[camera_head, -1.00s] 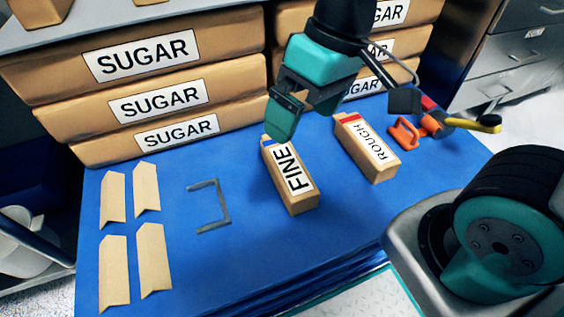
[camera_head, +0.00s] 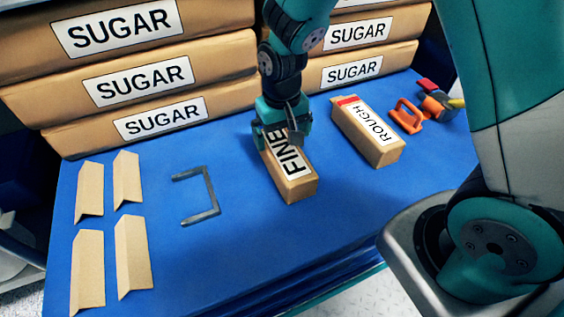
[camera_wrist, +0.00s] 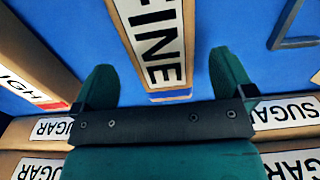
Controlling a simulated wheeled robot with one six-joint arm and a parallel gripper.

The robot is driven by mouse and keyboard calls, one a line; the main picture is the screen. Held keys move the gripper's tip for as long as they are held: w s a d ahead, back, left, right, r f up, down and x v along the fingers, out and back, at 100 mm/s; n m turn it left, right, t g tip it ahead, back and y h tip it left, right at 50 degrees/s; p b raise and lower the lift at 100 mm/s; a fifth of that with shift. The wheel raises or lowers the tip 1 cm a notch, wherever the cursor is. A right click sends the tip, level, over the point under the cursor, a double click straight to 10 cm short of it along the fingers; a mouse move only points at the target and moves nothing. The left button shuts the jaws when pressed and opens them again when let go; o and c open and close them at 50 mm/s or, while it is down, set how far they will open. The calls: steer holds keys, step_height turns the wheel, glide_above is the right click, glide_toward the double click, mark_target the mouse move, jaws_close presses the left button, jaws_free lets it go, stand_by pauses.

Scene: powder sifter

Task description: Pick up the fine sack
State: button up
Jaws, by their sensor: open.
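The fine sack (camera_head: 291,186) is a tan box-shaped sack with a white FINE label, lying on the blue table top. My gripper (camera_head: 282,143) is open at the sack's far end, with the sack between its fingers in the head view. In the wrist view the two green fingers of my gripper (camera_wrist: 164,85) are spread, one on each side of the fine sack (camera_wrist: 152,40). Gaps show between the fingers and the sack. The far end of the sack is hidden by the gripper in the head view.
The rough sack (camera_head: 371,142) lies to the right, with orange tools (camera_head: 407,115) beyond it. A grey bracket (camera_head: 212,195) and several folded tan pieces (camera_head: 89,190) lie to the left. Stacked sugar sacks (camera_head: 128,80) stand behind. The front of the blue table (camera_head: 237,250) is clear.

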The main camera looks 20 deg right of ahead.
mark_target(282, 146)
step_height(282, 146, down, 7)
steer(key=b, duration=0.4)
steer(key=shift+w+f, duration=0.1)
steer(key=shift+f, duration=0.1)
steer(key=shift+r, duration=0.15)
steer(key=c, duration=1.3)
